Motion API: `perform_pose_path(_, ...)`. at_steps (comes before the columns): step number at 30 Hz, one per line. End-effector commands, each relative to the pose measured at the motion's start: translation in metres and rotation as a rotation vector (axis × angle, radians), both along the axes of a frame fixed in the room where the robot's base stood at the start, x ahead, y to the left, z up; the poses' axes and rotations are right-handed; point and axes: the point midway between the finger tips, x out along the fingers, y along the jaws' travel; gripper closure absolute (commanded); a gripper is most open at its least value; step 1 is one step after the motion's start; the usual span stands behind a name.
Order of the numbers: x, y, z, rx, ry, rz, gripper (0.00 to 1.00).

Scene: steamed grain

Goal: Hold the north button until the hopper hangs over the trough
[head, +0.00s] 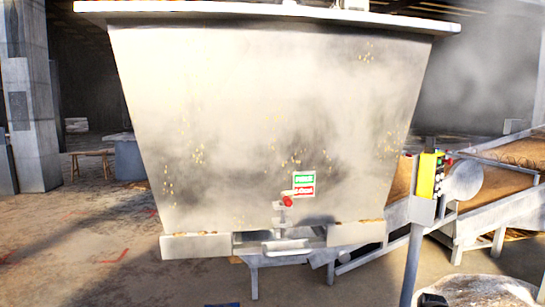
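The hopper (260,120) is a large pale metal bin with sloping sides, flecked with yellow grain, and it fills the middle of the head view. A red knob or valve and a green-and-red label show low on its front. A yellow control box (430,176) with several small buttons stands on a grey post at the right. Which of them is the north button is too small to tell. An inclined trough-like bed (500,185) with brown contents lies behind the box; I cannot tell if it is the trough. My gripper is not in view.
A grey rounded part (463,180) sits just right of the control box. The grey post (411,265) stands in front of the metal framework. A pale, glossy heap (478,290) lies at the bottom right. Open concrete floor (85,240) spreads at the left, past a column (27,90). Haze hangs around the hopper.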

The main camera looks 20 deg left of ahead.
Motion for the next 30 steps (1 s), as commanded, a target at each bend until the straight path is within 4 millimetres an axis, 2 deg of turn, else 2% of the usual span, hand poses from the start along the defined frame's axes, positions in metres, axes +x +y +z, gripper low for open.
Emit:
perform_pose_path(5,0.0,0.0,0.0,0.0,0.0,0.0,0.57)
perform_pose_path(6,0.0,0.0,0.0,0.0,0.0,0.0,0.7)
perform_pose_path(9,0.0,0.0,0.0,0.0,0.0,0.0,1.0)
perform_pose_path(30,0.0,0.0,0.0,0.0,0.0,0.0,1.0)
